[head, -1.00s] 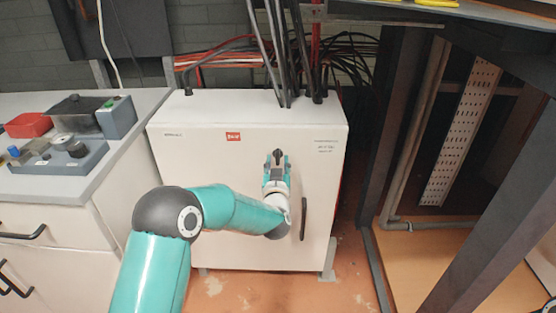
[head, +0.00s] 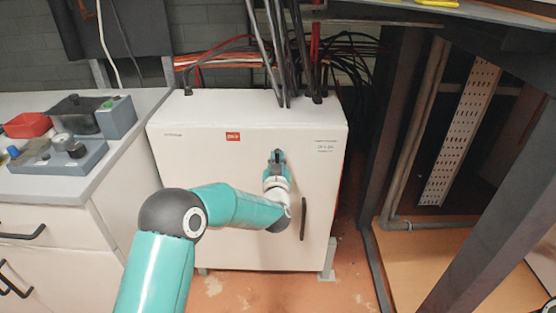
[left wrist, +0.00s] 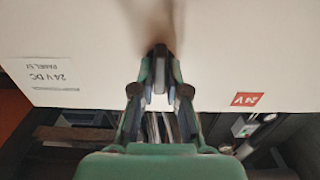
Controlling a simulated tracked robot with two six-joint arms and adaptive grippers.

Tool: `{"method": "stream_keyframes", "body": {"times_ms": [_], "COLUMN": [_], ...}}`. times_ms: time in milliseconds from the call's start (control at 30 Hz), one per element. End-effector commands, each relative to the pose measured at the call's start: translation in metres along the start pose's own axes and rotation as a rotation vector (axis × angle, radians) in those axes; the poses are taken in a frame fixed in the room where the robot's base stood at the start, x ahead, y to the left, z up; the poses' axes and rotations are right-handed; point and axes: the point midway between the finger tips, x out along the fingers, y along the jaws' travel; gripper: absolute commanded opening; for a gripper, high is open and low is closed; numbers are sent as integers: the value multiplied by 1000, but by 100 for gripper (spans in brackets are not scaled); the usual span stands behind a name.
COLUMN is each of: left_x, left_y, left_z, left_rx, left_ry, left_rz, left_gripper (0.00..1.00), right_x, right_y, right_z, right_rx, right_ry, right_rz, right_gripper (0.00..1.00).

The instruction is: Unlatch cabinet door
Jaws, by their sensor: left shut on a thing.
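The white cabinet (head: 215,160) stands on the floor with its door facing me and flush with the box. My left gripper (head: 278,156) is at the upper right part of the door. Its fingers are shut on a small dark latch, mostly hidden by them in the head view. In the left wrist view the dark latch (left wrist: 160,50) shows between the fingertips, against the pale door. A black vertical handle (head: 303,219) is on the door, below and right of the gripper.
Dark cables and grey conduits (head: 283,60) rise from the cabinet top. A counter (head: 60,185) at left holds a red bin (head: 28,125) and a grey device (head: 75,155). A dark metal frame (head: 395,130) stands at right. Some floor is clear before the cabinet.

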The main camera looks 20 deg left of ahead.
Motion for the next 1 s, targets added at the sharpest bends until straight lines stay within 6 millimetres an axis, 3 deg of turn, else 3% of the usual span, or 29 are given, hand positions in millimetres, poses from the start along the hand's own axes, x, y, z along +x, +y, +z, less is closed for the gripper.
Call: {"method": "stream_keyframes", "body": {"times_ms": [433, 1000], "left_x": [0, 0], "left_y": [0, -3], "left_z": [4, 6], "left_rx": [-140, -653], "left_ry": [2, 2], "left_rz": [5, 3], "left_gripper": [0, 0], "right_x": [25, 93], "right_y": [9, 34], "right_z": [0, 0], "right_rx": [0, 0], "right_ry": [0, 0], "right_rz": [0, 0], "right_gripper": [40, 40]}}
